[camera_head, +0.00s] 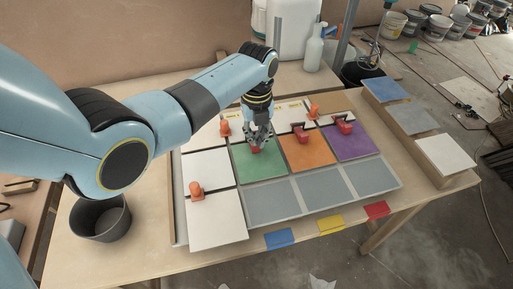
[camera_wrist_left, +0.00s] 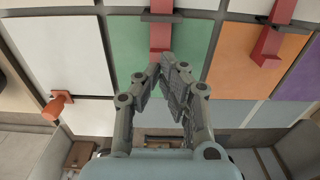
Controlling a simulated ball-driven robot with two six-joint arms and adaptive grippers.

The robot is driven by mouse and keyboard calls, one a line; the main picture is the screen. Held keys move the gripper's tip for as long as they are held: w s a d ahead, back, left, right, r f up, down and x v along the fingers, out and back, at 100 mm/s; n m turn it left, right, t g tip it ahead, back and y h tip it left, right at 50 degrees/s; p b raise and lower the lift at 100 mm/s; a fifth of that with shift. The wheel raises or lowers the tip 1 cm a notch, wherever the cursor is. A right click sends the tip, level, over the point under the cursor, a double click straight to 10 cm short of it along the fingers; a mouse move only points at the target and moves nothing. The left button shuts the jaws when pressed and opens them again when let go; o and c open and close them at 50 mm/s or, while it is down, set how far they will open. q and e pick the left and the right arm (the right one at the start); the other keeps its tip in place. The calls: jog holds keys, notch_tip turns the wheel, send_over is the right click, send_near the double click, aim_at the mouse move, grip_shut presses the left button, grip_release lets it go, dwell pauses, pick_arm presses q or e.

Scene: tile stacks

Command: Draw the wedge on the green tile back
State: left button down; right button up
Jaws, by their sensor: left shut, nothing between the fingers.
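The green tile (camera_head: 262,168) lies in the tile layout between a white tile and the orange tile. Its red wedge (camera_head: 256,150) sits at the tile's far edge, partly hidden by my gripper in the head view. In the left wrist view the red wedge (camera_wrist_left: 160,38) passes under a dark strap across the joint, its near end over the green tile (camera_wrist_left: 128,48). My left gripper (camera_head: 259,140) is shut and empty; in the wrist view its fingertips (camera_wrist_left: 162,66) are close to the wedge's near end. Contact cannot be told. My right gripper is out of view.
Red wedges also sit on the orange tile (camera_head: 308,152) and the purple tile (camera_head: 348,145). Orange caps (camera_head: 197,191) stand at several joints. Grey tiles (camera_head: 322,191) lie bare in front. A dark bucket (camera_head: 101,222) stands at the left.

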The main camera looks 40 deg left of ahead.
pick_arm(q)
jog(key=shift+s+d+r+p, duration=0.2)
jog(key=shift+s+d+p, duration=0.35)
jog(key=shift+d+p, duration=0.1)
jog(key=shift+s+d+r+p, duration=0.2)
jog(key=shift+s+d+p, duration=0.3)
jog(key=shift+d+p, duration=0.1)
dwell(0.5)
jog(key=shift+w+a+r, duration=0.1)
jog(key=shift+a+r, duration=0.05)
jog(key=shift+r, duration=2.8)
jog(key=shift+r, duration=0.1)
notch_tip(320, 180, up, 12)
